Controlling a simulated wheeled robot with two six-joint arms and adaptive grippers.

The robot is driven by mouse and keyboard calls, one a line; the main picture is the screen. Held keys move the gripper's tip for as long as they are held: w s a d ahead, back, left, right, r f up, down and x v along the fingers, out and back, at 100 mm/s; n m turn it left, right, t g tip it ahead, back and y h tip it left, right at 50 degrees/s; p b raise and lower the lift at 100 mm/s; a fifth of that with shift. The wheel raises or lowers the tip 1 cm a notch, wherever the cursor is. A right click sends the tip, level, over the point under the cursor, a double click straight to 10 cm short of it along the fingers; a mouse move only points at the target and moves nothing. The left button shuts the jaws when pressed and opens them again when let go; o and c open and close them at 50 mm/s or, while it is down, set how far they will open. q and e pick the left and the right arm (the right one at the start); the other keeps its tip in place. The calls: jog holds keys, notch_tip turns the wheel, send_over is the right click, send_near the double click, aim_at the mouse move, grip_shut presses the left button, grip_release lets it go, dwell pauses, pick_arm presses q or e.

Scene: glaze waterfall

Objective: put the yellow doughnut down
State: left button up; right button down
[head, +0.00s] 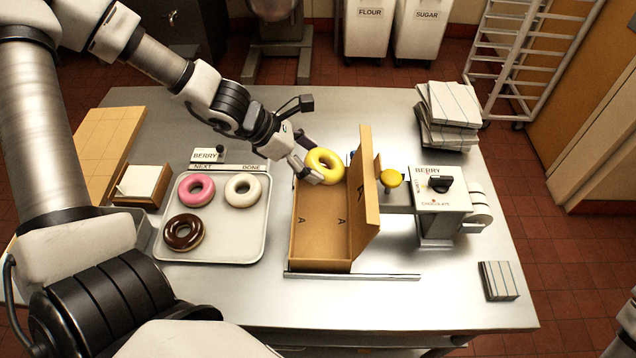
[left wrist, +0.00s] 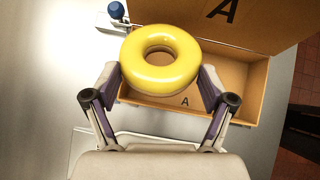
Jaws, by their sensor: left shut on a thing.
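The yellow doughnut (head: 325,166) is held by my left gripper (head: 311,164) above the far end of an open cardboard box (head: 318,262). In the left wrist view, the doughnut (left wrist: 160,60) sits between the two fingers of the left gripper (left wrist: 160,85), which touch its sides. The box (left wrist: 245,105) shows beneath it, with a letter A on its floor and on its raised lid. The lid stands up on the box's right side in the head view. No other doughnut shows in the visible part of the box. My right gripper is not in view.
A tray (head: 210,254) left of the box holds pink, white and chocolate doughnuts. A machine (head: 440,203) labelled BERRY and CHOCOLATE stands right of the box, with a yellow knob (head: 391,178) between.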

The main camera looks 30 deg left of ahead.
pick_arm(q)
jog(key=f+b, duration=0.1)
jog(key=s+f+b, duration=0.1)
jog(key=f, duration=0.1)
jog(key=f+b, duration=0.1)
jog(key=shift+s+d+f, duration=0.15)
jog(key=shift+d, duration=0.2)
jog(key=f+b, duration=0.2)
jog(key=f, duration=0.1)
jog(key=w+a+f+b, duration=0.1)
jog(key=shift+w+f+b, duration=0.1)
jog(key=shift+f+b, duration=0.15)
jog(key=shift+b, duration=0.15)
jog(key=shift+d, duration=0.1)
jog(key=shift+s+d+r, duration=0.2)
jog(key=shift+s+r, duration=0.1)
jog(key=shift+r, duration=0.05)
jog(key=shift+f, duration=0.15)
jog(key=o, duration=0.7)
jog(key=shift+f, duration=0.15)
jog(key=o, duration=0.3)
jog(key=shift+w+a, duration=0.1)
jog(key=shift+w, duration=0.05)
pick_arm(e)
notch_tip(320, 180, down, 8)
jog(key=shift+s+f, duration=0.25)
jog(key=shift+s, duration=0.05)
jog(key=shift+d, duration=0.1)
